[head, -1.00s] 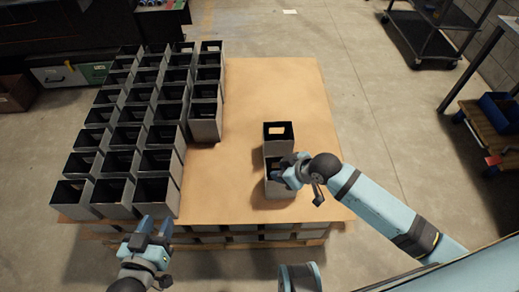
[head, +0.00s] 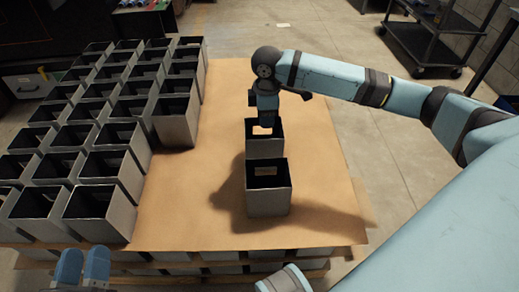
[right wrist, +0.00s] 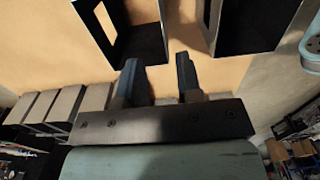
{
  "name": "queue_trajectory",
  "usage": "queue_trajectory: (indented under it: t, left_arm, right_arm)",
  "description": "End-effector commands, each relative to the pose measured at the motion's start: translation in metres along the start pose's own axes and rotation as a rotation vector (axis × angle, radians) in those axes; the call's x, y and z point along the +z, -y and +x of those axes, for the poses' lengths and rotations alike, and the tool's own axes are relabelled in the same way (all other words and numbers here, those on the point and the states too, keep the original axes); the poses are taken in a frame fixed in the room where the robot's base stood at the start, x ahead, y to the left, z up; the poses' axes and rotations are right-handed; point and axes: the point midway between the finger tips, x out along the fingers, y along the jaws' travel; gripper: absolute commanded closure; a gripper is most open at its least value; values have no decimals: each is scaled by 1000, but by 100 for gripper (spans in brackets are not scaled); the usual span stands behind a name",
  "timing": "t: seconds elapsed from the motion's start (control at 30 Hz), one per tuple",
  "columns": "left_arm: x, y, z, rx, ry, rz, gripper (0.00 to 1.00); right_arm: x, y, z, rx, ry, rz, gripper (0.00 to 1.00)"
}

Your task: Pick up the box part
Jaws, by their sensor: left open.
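Two grey, open-topped box parts stand upright on the brown cardboard sheet, one behind the other: a near box (head: 268,197) and a far box (head: 264,147). My right gripper (head: 265,126) points down at the far box, overlapping its rim; I cannot tell whether they touch. In the right wrist view, the fingers (right wrist: 157,62) are apart with nothing between them. Two dark boxes show there, one upper left (right wrist: 138,45) and one upper right (right wrist: 248,32). My left gripper (head: 83,262) is open and empty at the bottom left, in front of the pallet edge.
Several rows of similar open boxes (head: 177,125) fill the left side of the cardboard sheet (head: 185,205). The sheet is bare between those rows and the two separate boxes, and to their right. A dark cart (head: 430,45) stands on the floor at the back right.

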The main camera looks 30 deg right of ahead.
Motion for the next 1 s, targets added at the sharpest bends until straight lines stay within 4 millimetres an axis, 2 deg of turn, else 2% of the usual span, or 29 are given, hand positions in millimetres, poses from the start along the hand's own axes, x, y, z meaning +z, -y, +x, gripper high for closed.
queue_trajectory:
  t: [0.03,0.2,0.47,0.7,0.83,1.0]
  left_arm:
    - [10,2,0,1,18,0,57]
    - [30,5,-1,7,84,-3,57]
    - [43,7,-2,11,136,-5,57]
    - [80,12,-6,26,246,-3,57]
    - [74,17,-2,31,208,54,57]
    - [70,17,-1,31,199,71,57]
  right_arm:
    - [0,1,17,-3,2,1,67]
    - [0,1,48,-1,1,0,67]
    - [-1,1,68,0,-1,0,67]
    - [-3,3,103,1,-2,0,67]
    - [-3,3,115,1,-1,0,67]
    - [-3,3,116,1,-1,0,67]
